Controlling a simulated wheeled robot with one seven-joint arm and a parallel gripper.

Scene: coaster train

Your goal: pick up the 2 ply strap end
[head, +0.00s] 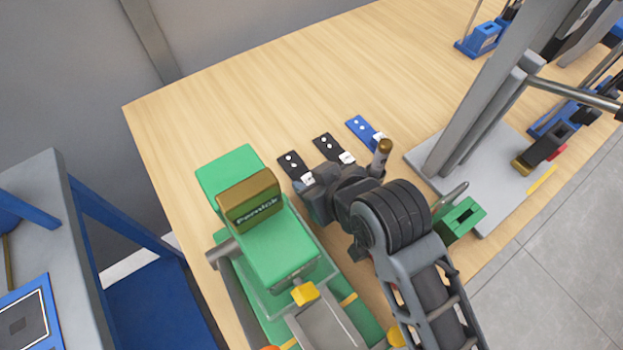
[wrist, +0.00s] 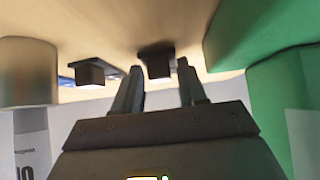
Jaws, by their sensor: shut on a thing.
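Three short straps lie in a row on the wooden table: a left black strap (head: 291,164), a middle black strap (head: 326,146) and a blue strap (head: 362,129). Each has white dots and a pale block at its near end. I cannot read which is 2 ply. My gripper (head: 308,192) is at the near end of the left black strap. In the wrist view, my gripper (wrist: 160,78) has its fingers around the dark end block of that strap (wrist: 157,64). The middle strap's block (wrist: 90,73) is apart, to the left. The fingertips are mostly hidden in the head view.
A green machine (head: 235,165) stands close to the left of my gripper; its green side (wrist: 265,35) is at right in the wrist view. A grey stand (head: 475,160) and a small green block (head: 460,218) are to the right. The table (head: 270,90) is clear behind the straps.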

